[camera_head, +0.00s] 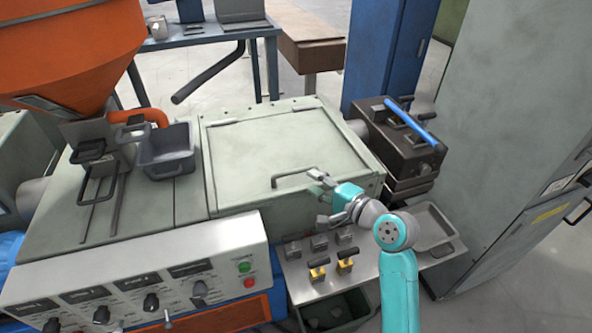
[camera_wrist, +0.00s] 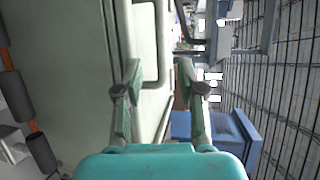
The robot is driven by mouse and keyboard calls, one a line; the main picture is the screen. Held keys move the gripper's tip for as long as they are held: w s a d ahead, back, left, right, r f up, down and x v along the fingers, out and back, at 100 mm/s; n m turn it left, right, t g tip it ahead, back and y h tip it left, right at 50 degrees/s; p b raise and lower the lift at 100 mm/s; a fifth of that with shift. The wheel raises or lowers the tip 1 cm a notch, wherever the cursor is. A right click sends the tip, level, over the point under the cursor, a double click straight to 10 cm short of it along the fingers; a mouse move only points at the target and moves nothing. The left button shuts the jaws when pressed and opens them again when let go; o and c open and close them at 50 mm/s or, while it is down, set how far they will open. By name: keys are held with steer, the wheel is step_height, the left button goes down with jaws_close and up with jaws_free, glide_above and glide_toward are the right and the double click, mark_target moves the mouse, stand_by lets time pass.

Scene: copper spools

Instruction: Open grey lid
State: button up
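The grey-green lid (camera_head: 285,150) lies shut, flat on top of the machine box. A bar handle (camera_head: 295,176) is fixed near its front edge. My gripper (camera_head: 322,199) is at the front right of the lid, beside the handle's right end. In the wrist view its two fingers (camera_wrist: 160,70) are spread apart with nothing held. Whether a finger touches the handle or lid, I cannot tell.
A grey bin (camera_head: 166,152) and an orange hopper (camera_head: 70,45) stand left of the lid. A dark box with a blue bar (camera_head: 412,125) is at the right. Below are a control panel (camera_head: 140,278) and a shelf with small yellow-and-black parts (camera_head: 345,262).

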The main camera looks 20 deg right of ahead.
mark_target(296, 170)
steer(key=x, duration=0.8)
jaws_close()
